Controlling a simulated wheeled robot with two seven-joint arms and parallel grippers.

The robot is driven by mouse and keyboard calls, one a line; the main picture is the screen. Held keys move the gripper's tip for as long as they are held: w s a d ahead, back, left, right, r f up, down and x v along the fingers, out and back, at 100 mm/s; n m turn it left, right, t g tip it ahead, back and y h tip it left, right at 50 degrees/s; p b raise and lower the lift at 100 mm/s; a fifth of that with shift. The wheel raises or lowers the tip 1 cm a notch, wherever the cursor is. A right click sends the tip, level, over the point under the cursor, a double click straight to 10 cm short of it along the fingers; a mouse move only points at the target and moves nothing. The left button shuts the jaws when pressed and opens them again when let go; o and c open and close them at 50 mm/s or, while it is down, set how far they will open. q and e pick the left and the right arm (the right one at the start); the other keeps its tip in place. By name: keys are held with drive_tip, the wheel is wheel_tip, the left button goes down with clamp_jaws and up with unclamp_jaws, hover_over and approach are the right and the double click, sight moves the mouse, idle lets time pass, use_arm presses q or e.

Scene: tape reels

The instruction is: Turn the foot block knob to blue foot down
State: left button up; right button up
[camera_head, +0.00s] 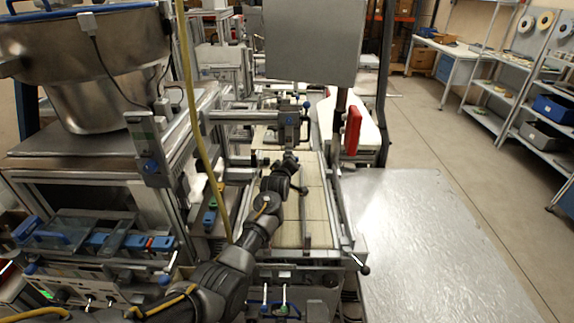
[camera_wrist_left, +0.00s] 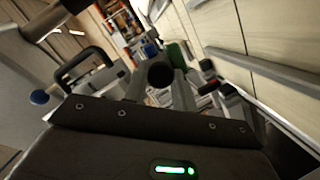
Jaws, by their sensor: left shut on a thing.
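My left gripper (camera_head: 289,158) reaches over the pale conveyor bed to the grey block (camera_head: 289,119) on the crossbar. In the left wrist view a dark round knob (camera_wrist_left: 160,75) sits between the fingers of my left gripper (camera_wrist_left: 160,88), which is shut on it. Behind the knob are a blue piece (camera_wrist_left: 150,50) and a green piece (camera_wrist_left: 177,54), side by side; the green one is nearer the pale bed. In the head view a small blue part (camera_head: 306,104) shows at the top of the block. The block's lower side is mostly hidden. My right gripper is not in view.
The pale conveyor bed (camera_head: 316,204) lies under my left arm between metal rails. A metal crossbar (camera_head: 228,116) spans it. A red part (camera_head: 353,130) stands at the right. A bare metal table (camera_head: 430,245) is at the lower right.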

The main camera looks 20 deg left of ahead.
use_arm(q)
drive_tip(key=shift+d+f+m+g+y, duration=0.2)
drive_tip(key=shift+m+y, duration=0.6)
drive_tip(key=shift+m, duration=1.55)
drive_tip(key=shift+d+r+m+g+y, duration=0.2)
drive_tip(key=shift+m+y, duration=0.6)
drive_tip(key=shift+m, duration=1.6)
drive_tip(key=shift+a+f+m+g+y, duration=0.1)
drive_tip(key=shift+m+g+y, duration=0.45)
drive_tip(key=shift+m, duration=1.8)
drive_tip(key=shift+t+y, duration=0.25)
drive_tip(key=o, duration=0.7)
drive_tip(key=shift+w, duration=0.1)
drive_tip(key=shift+d, duration=0.1)
